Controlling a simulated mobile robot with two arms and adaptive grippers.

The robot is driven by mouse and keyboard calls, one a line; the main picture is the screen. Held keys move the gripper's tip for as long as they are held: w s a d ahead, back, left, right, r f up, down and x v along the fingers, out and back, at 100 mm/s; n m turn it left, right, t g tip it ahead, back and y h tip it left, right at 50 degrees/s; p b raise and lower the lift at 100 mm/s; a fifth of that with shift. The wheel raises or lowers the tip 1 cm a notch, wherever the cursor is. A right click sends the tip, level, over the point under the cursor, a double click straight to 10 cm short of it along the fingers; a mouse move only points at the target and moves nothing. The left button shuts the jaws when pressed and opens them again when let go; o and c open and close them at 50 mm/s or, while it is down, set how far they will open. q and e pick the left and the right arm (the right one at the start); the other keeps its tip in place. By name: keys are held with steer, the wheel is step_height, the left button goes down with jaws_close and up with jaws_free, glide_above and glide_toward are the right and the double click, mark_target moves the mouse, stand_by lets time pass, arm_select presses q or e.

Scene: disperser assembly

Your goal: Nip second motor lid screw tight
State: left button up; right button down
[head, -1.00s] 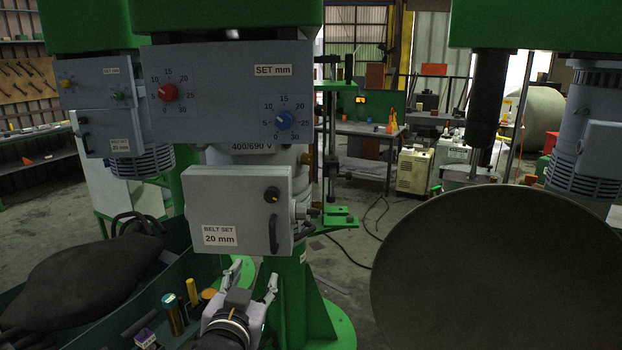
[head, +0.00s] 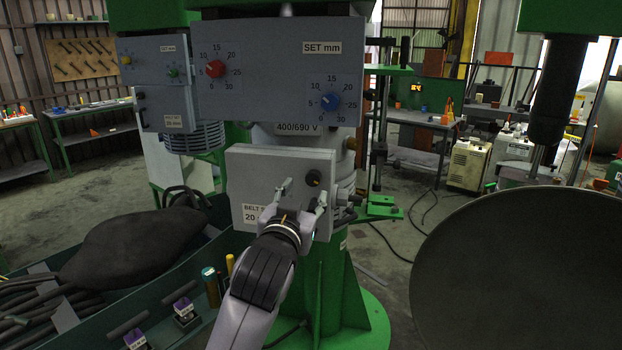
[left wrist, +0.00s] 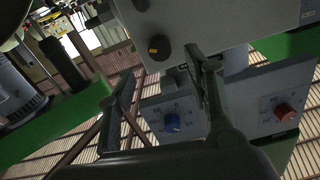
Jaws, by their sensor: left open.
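The grey motor lid (head: 245,180) with its BELT SET label hangs on the green machine column in the head view. A black knob-like screw with a yellow mark (head: 313,178) is at its upper right. The screw also shows in the left wrist view (left wrist: 159,47), between and beyond the fingertips. My left gripper (head: 302,192) is open and empty in front of the lid, its fingers pointing up, just below the screw. No contact can be made out. The gripper hides part of the label and the lid's handle. My right gripper is not in view.
The SET mm panel (head: 270,75) with red (head: 215,69) and blue (head: 330,102) dials juts out above the lid. A large dark round vessel (head: 520,270) fills the lower right. A green bin (head: 190,265) with a dark sack (head: 130,248) is at lower left.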

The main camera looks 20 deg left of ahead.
mark_target(312, 180)
arm_select(q)
steer(key=w, duration=0.2)
steer(key=w+p, duration=0.1)
steer(key=w, duration=0.3)
steer(key=shift+a, duration=0.25)
steer(key=shift+w+p, duration=0.35)
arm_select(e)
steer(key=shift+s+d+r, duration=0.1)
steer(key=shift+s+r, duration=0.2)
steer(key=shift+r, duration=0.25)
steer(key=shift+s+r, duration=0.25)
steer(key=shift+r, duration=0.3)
arm_select(q)
steer(key=shift+c, duration=0.6)
steer(key=c, duration=0.4)
jaws_close()
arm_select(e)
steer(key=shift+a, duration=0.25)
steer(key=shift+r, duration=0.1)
